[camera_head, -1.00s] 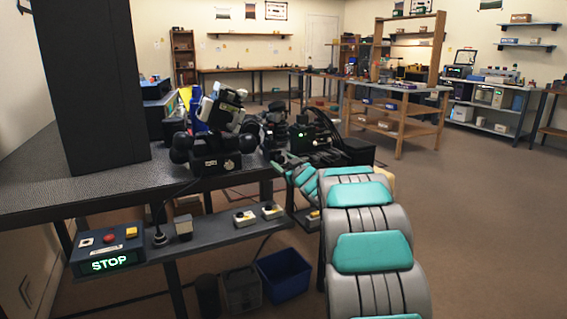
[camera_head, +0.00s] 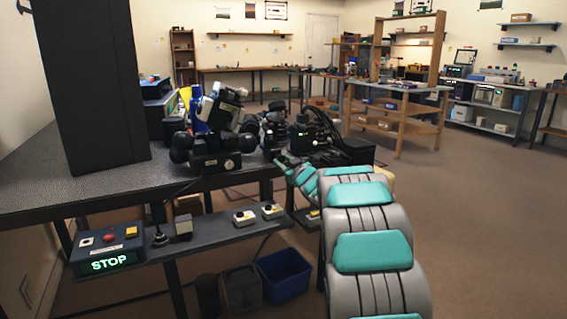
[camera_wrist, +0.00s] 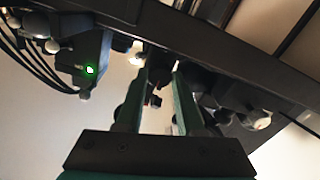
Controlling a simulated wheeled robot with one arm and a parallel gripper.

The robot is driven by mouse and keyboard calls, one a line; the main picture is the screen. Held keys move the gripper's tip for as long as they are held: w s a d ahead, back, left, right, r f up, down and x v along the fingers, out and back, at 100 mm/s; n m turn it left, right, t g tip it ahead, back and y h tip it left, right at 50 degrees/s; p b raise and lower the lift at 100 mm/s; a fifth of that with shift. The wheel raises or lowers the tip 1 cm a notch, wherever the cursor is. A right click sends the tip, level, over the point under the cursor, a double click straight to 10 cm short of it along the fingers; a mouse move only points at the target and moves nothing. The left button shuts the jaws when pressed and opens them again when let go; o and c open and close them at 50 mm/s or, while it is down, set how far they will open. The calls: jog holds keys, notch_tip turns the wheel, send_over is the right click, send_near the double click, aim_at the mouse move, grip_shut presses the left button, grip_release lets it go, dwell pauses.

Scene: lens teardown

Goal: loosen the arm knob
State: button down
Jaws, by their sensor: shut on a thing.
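My gripper (camera_head: 284,160) reaches the black equipment at the right end of the dark bench in the head view. In the wrist view its two teal fingers (camera_wrist: 162,72) point up and away, closed on a small dark part between them, which I take to be the arm knob (camera_wrist: 154,98). The fingers and shadow hide most of it. A black device with round knobs and a white and blue upper part (camera_head: 226,108) stands on the bench left of my gripper. A black unit with a green light (camera_head: 303,134) is just behind the gripper; its green light also shows in the wrist view (camera_wrist: 90,70).
A tall black box (camera_head: 95,90) stands on the bench (camera_head: 60,190) at left. A blue bin (camera_head: 284,276) is on the floor below. Open floor lies to the right.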

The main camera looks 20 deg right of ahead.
jog(key=n+b, duration=0.1)
jog(key=n, duration=0.1)
jog(key=n+b, duration=0.2)
jog(key=shift+f+n, duration=0.2)
jog(key=shift+n, duration=0.2)
jog(key=n+b, duration=0.3)
jog(key=shift+n, duration=0.4)
jog(key=n+b, duration=0.2)
jog(key=n, duration=0.2)
jog(key=shift+b, duration=0.4)
jog(key=shift+n+b, duration=1.5)
jog(key=shift+n, duration=1.2)
jog(key=c, duration=0.5)
grip_release()
jog(key=shift+r, duration=0.15)
